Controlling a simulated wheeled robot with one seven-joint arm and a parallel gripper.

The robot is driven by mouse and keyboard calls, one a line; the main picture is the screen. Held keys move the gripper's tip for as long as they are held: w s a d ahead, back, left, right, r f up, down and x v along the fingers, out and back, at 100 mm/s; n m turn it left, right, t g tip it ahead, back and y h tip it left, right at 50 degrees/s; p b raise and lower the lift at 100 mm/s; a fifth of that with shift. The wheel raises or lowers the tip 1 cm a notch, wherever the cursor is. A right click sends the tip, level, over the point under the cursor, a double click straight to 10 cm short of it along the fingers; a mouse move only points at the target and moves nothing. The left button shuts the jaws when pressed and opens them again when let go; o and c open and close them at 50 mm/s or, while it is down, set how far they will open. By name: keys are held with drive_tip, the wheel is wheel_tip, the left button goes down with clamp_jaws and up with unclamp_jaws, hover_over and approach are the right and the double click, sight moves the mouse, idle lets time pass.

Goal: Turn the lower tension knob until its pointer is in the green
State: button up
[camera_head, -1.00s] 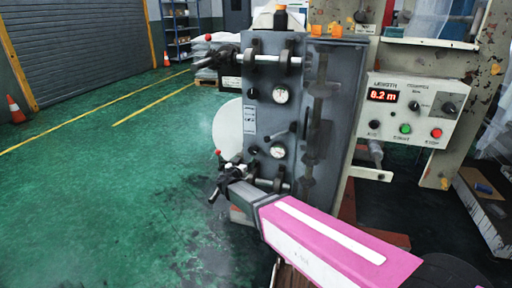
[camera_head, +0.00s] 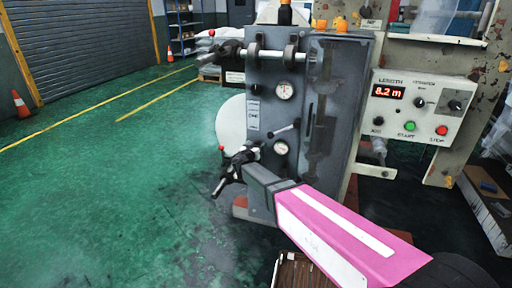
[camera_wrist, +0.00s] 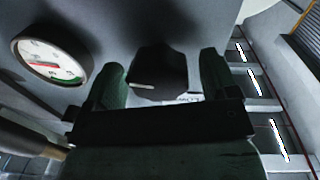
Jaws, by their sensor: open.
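The lower tension knob (camera_wrist: 160,72) is dark, with a pale line on its face, and sits between my two fingers in the wrist view. My gripper (camera_wrist: 163,80) is open, one finger on each side of the knob. I cannot tell whether either finger touches it. The lower round gauge (camera_wrist: 50,56) is white-faced with red and green markings, left of the fingers. Its pointer reading is not clear to me. In the head view the lower gauge (camera_head: 280,148) is visible beside my gripper (camera_head: 246,158), which hides the lower knob.
The grey machine column (camera_head: 345,90) carries an upper gauge (camera_head: 284,90) and an upper knob (camera_head: 256,90). A black handle with red ball ends (camera_head: 228,172) juts out left of my gripper. A control box (camera_head: 415,105) stands right. Green floor (camera_head: 120,190) is open at left.

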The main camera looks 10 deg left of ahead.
drive_tip(key=c, duration=0.9)
drive_tip(key=shift+n, duration=0.3)
drive_tip(key=n, duration=0.4)
drive_tip(key=shift+f+n, duration=0.1)
drive_tip(key=shift+n, duration=0.2)
drive_tip(key=n, duration=0.4)
drive_tip(key=shift+a+n+t+y, duration=0.1)
drive_tip(key=shift+n+t+y, duration=0.2)
drive_tip(key=n, duration=0.4)
drive_tip(key=shift+f+n, duration=0.1)
drive_tip(key=shift+n, duration=0.3)
drive_tip(key=n, duration=0.4)
drive_tip(key=shift+y, duration=0.4)
drive_tip(key=shift+f+n, duration=0.1)
drive_tip(key=shift+n, duration=0.4)
